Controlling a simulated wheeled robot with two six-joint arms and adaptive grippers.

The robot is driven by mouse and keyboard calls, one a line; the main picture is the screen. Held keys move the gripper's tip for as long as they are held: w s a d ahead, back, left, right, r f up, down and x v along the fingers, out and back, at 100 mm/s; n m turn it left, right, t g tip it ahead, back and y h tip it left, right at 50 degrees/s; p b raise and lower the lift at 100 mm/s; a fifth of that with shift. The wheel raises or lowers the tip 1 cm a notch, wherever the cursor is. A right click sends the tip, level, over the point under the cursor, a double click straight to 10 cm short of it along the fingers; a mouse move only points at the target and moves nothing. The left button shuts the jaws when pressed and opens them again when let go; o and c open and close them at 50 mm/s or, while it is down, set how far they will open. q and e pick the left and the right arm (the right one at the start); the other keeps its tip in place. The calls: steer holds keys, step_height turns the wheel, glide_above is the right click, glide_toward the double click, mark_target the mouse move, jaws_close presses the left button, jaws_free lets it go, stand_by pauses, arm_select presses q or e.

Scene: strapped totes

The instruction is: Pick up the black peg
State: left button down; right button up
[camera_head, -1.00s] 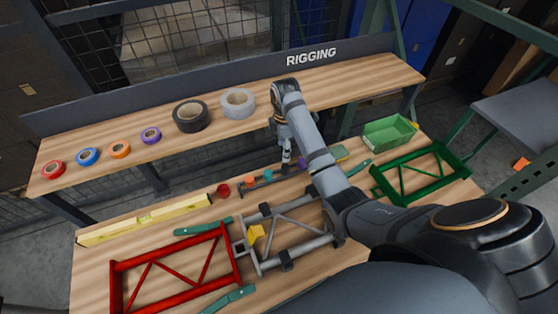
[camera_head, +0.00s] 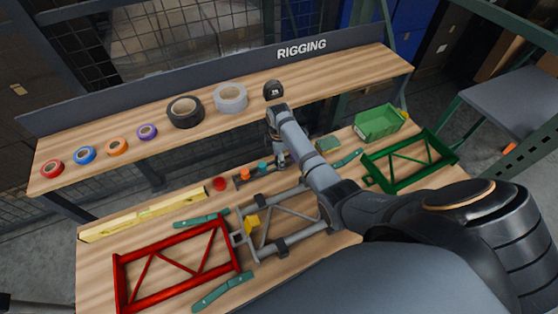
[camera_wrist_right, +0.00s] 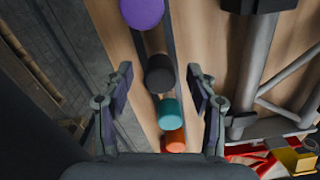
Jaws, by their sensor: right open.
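The black peg (camera_wrist_right: 159,74) stands in a row of round-topped pegs in the right wrist view, between a purple peg (camera_wrist_right: 141,12) and a teal peg (camera_wrist_right: 168,113). An orange peg (camera_wrist_right: 173,141) is beyond the teal one. My right gripper (camera_wrist_right: 160,70) is open, with one finger on each side of the row near the black peg, and holds nothing. My left gripper is out of view.
A grey frame (camera_head: 290,222) with dark clamps lies in front of the rack. A red frame (camera_head: 178,268) is left and a green frame (camera_head: 408,160) right. A green bin (camera_head: 378,122) and yellow level (camera_head: 145,215) are nearby. Tape rolls (camera_head: 186,112) stand on the shelf.

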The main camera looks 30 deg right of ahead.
steer(key=shift+c, duration=0.3)
jaws_close()
steer(key=shift+r, duration=0.1)
